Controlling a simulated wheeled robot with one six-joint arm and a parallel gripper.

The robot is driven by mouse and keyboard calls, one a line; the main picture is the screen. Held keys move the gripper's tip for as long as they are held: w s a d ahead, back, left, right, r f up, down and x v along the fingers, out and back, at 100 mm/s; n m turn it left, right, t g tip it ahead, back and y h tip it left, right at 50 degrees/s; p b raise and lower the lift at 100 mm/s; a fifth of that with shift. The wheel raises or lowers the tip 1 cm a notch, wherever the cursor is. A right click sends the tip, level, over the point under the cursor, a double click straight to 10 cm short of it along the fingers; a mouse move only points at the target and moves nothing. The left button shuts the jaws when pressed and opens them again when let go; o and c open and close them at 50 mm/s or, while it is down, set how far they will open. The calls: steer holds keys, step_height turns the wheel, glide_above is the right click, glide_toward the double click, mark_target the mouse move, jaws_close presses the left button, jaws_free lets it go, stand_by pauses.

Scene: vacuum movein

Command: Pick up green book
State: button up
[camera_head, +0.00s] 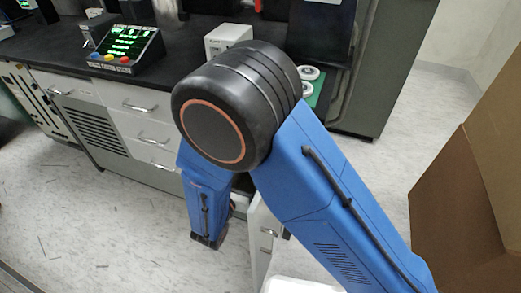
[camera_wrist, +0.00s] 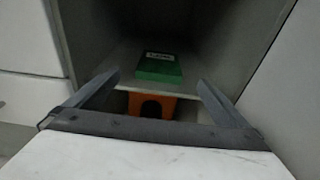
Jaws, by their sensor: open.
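The green book (camera_wrist: 160,69) shows in the wrist view, lying inside an open grey compartment, with a white label on its top. An orange object (camera_wrist: 153,104) with a dark arched opening shows below it. My gripper (camera_wrist: 157,82) is open and empty in the wrist view. Its two fingers point into the compartment, one to each side of the book, and the book appears beyond the fingertips. In the head view my own arm covers much of the middle, and neither the book nor the gripper fingers can be made out there.
A dark-topped lab bench (camera_head: 55,45) with white drawers (camera_head: 135,105) stands at the back left. A device with green displays (camera_head: 127,48) and a white box (camera_head: 228,38) are on it. A cardboard box (camera_head: 465,200) stands at the right. The floor (camera_head: 90,215) at the left is clear.

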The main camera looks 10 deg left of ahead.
steer(key=x, duration=1.5)
steer(key=shift+w, duration=0.1)
steer(key=c, duration=1.3)
steer(key=shift+r, duration=0.1)
